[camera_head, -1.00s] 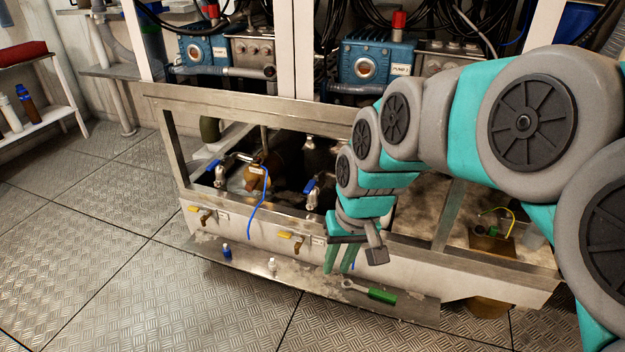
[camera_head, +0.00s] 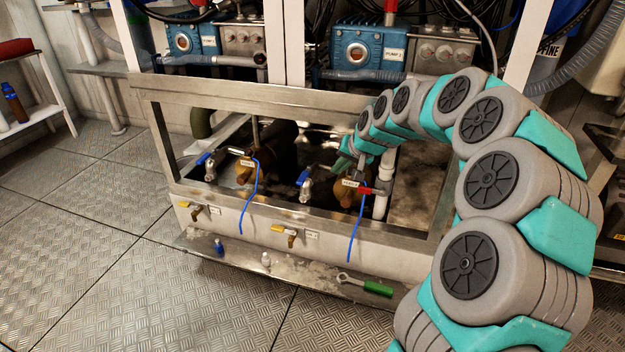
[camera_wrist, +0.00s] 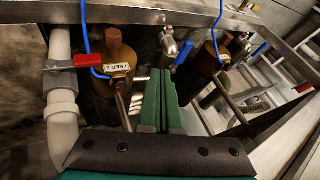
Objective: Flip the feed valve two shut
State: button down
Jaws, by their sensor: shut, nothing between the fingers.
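A red lever (camera_wrist: 88,61) sits between the white vertical pipe (camera_wrist: 62,105) and a brown body labelled FEED 2 (camera_wrist: 118,68) in the wrist view. The lever lies crosswise to the pipe. In the head view, the red lever (camera_head: 369,190) shows right of the same label (camera_head: 350,183). My gripper (camera_wrist: 162,75) is shut and empty, its green fingers right of the brown body and apart from the lever. It also shows in the head view (camera_head: 345,157), inside the frame, above the label and partly hidden by my arm.
Metal frame rails (camera_head: 300,98) surround the opening. Blue hoses (camera_head: 357,230) hang over the front edge. Blue-handled taps (camera_head: 304,180) stand left of FEED 2, and yellow-handled taps (camera_head: 284,230) line the front panel. A green-handled wrench (camera_head: 368,287) and small bottles (camera_head: 219,247) lie on the low ledge.

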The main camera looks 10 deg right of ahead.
aim_at(305, 174)
jog(key=shift+w+f, duration=0.1)
jog(key=shift+w, duration=0.05)
jog(key=w+a+f, duration=0.5)
jog(key=w+f, duration=0.2)
jog(key=shift+w+a+f, duration=0.25)
jog(key=shift+f, duration=0.1)
dwell(0.4)
